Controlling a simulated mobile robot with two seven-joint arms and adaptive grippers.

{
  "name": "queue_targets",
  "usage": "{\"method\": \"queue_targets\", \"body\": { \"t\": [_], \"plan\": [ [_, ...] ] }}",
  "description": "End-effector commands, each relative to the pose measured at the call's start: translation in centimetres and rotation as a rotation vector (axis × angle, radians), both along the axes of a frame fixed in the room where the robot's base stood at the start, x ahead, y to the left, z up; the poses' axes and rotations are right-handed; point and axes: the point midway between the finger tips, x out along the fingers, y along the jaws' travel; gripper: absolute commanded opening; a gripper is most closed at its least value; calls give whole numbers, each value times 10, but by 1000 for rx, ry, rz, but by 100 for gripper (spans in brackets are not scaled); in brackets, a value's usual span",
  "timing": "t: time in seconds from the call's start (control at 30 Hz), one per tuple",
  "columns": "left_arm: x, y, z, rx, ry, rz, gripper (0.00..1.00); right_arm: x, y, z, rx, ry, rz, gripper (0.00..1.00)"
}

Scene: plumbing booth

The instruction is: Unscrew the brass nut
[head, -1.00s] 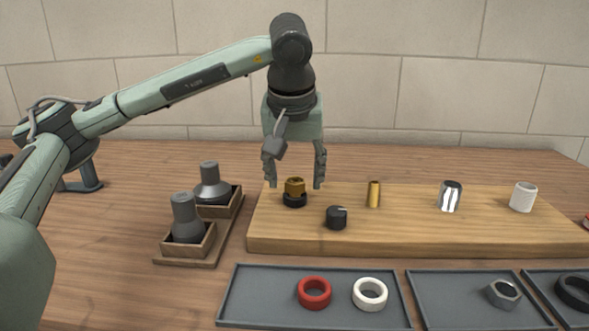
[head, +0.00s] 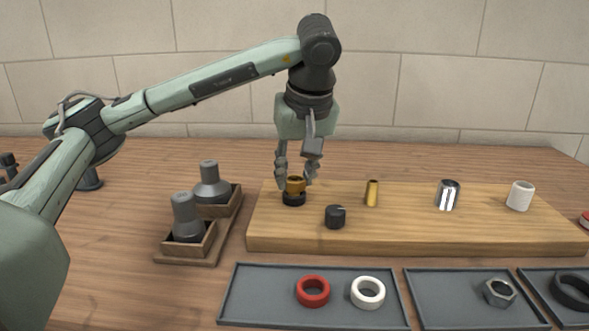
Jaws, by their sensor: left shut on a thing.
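The brass nut (head: 295,184) sits on a black round base (head: 293,199) at the left end of the wooden board (head: 400,236). My left gripper (head: 295,181) points straight down over it. Its fingers are closed in on the nut from both sides and partly hide it. The nut still appears to be on the black base. My right gripper does not show.
On the board stand a black knob (head: 335,216), a brass tube (head: 371,193), a chrome cylinder (head: 447,195) and a white cylinder (head: 520,195). Grey trays (head: 240,310) with rings lie in front. A wooden holder (head: 214,252) with two grey fittings stands left.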

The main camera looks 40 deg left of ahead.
Motion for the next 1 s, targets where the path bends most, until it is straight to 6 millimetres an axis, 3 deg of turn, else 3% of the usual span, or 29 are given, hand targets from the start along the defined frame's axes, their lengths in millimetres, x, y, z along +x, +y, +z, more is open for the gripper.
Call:
{"method": "queue_targets", "body": {
  "t": [0.63, 1.0],
  "plan": [
    [0, 0, 1, 1, 2, 121, 1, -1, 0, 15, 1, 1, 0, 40],
    [3, -1, 2, 2, 1, 537, 1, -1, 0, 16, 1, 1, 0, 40]
  ]
}}
